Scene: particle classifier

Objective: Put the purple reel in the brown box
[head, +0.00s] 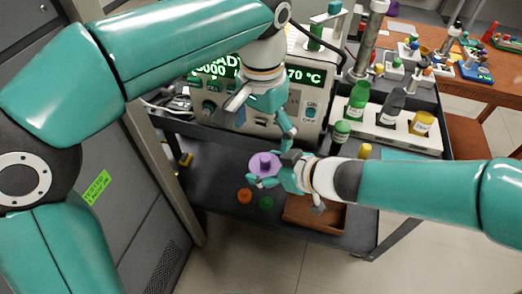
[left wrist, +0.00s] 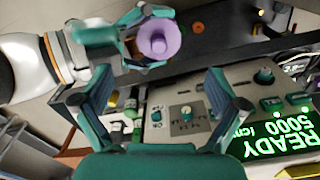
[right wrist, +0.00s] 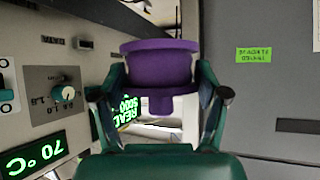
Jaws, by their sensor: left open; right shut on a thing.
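The purple reel (head: 265,161) is a wide disc with a narrower hub, held above the dark cart shelf. My right gripper (head: 268,175) is shut on it; in the right wrist view the purple reel (right wrist: 160,62) sits between the two fingers. It also shows in the left wrist view (left wrist: 158,38). The brown box (head: 330,222) stands on the shelf to the right of the reel, partly hidden by my right gripper and wrist. My left gripper (head: 260,125) is open and empty in front of the instrument panel, above the right gripper.
An orange reel (head: 244,196) and a green reel (head: 266,203) lie on the dark shelf (head: 215,185), left of the box. The instrument (head: 258,117) with a green display stands behind. A white rack (head: 400,137) with bottles stands at the right. A grey cabinet (head: 150,205) stands at the left.

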